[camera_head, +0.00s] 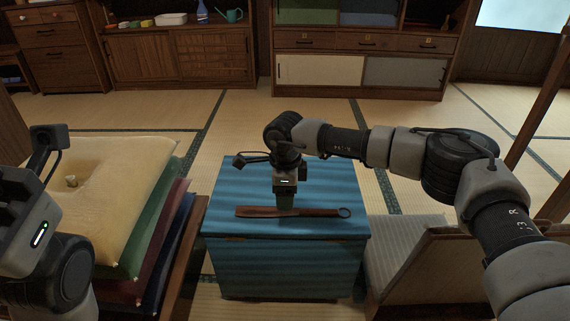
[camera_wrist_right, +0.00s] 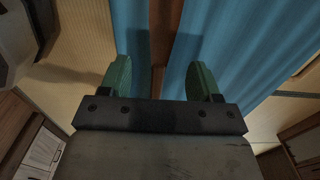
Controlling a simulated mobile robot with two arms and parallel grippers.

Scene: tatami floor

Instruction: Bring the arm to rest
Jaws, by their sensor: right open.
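My right gripper (camera_head: 287,198) points down just above the top of a blue striped chest (camera_head: 235,264). A long brown wooden tool with a ring at one end (camera_head: 318,212) lies flat across the chest top, under the gripper. In the right wrist view the green fingers of my right gripper (camera_wrist_right: 161,78) stand wide apart, and the wooden tool (camera_wrist_right: 165,35) shows in the gap between them, not clasped. My left arm shows at the left edge, but its fingers are out of the picture.
A stack of cushions (camera_head: 120,185), cream on top, stands left of the chest. A grey padded seat (camera_head: 400,240) with a wooden panel (camera_head: 450,265) is close on the right. Cabinets (camera_head: 180,55) line the back. Open tatami (camera_head: 190,110) lies behind the chest.

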